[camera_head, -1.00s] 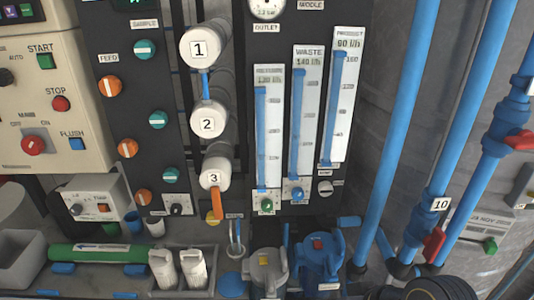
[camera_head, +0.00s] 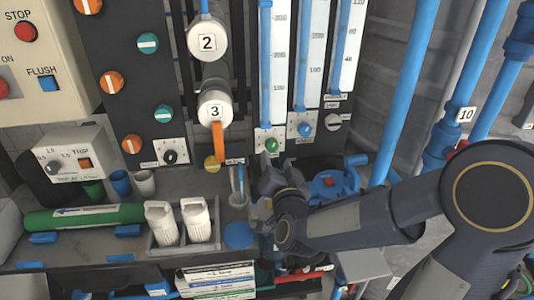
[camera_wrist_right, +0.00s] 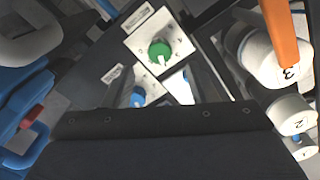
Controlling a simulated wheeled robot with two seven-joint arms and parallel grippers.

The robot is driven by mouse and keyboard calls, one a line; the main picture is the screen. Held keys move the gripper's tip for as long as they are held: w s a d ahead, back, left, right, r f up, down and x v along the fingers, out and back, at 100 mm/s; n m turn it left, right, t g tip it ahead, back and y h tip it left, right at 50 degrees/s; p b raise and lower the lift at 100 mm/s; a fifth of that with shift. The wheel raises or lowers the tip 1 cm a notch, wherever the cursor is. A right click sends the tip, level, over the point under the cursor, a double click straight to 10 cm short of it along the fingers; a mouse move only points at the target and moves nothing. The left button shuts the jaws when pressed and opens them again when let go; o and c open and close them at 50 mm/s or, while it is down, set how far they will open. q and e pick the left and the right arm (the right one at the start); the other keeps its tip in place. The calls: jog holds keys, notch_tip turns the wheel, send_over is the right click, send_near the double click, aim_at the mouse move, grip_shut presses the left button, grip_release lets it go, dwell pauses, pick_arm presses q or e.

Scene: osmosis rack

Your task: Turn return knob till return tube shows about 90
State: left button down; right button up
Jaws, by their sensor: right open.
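The green knob (camera_head: 271,145) sits on a white plate under the leftmost tube (camera_head: 273,70), with a blue column inside; the top of that tube is out of the head view and its label cannot be read. In the right wrist view the green knob (camera_wrist_right: 159,52) is seen with its white pointer mark. My left gripper is not in view.
White cylinders 2 (camera_head: 208,42) and 3 (camera_head: 215,109), with an orange handle (camera_head: 219,142), stand left of the tubes. A blue-topped pump (camera_head: 332,184) is partly behind my right arm. White bottles (camera_head: 197,220) stand in a tray at the lower left. Blue pipes (camera_head: 409,80) rise at the right.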

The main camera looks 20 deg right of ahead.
aim_at(273, 148)
jog(key=x, duration=0.7)
jog(key=shift+w+d, duration=0.1)
jog(key=shift+w, duration=0.1)
jog(key=c, duration=1)
jog(key=shift+o, duration=0.2)
jog(key=shift+f+m+b, duration=0.15)
jog(key=shift+m+b, duration=0.35)
jog(key=shift+b, duration=0.2)
jog(key=m+b, duration=0.4)
jog(key=b, duration=0.2)
jog(key=shift+m+b, duration=1.55)
jog(key=shift+m, duration=0.35)
